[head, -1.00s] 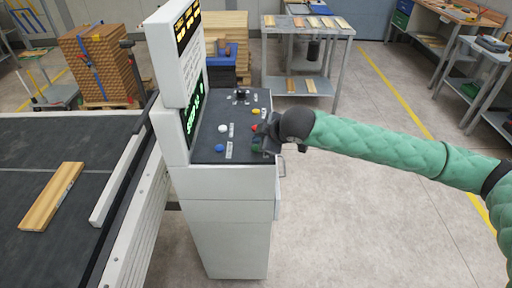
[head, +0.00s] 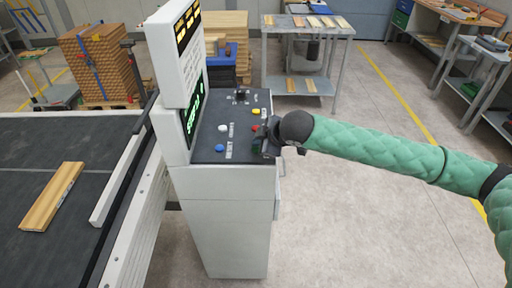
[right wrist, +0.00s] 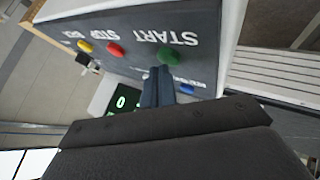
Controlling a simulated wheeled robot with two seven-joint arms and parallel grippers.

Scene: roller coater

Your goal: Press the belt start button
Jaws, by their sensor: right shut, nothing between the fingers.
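The control console (head: 228,225) stands in the middle of the head view, with a sloped dark button panel (head: 208,150). In the right wrist view, a green button (right wrist: 169,55) sits beside the word START. My right gripper (head: 262,147) is shut and empty at the panel's right edge. Its fingertips (right wrist: 159,72) point at the panel just beside the green button and overlap its edge in the picture. I cannot tell whether they touch it. In the head view the gripper mostly hides the green button. My left gripper is not in view.
A red button (right wrist: 115,48) by the word STOP and a yellow button (right wrist: 85,46) are close by. White (head: 223,128) and blue (head: 220,148) buttons are farther left on the panel. A conveyor (head: 100,170) with a wooden board (head: 52,197) lies left.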

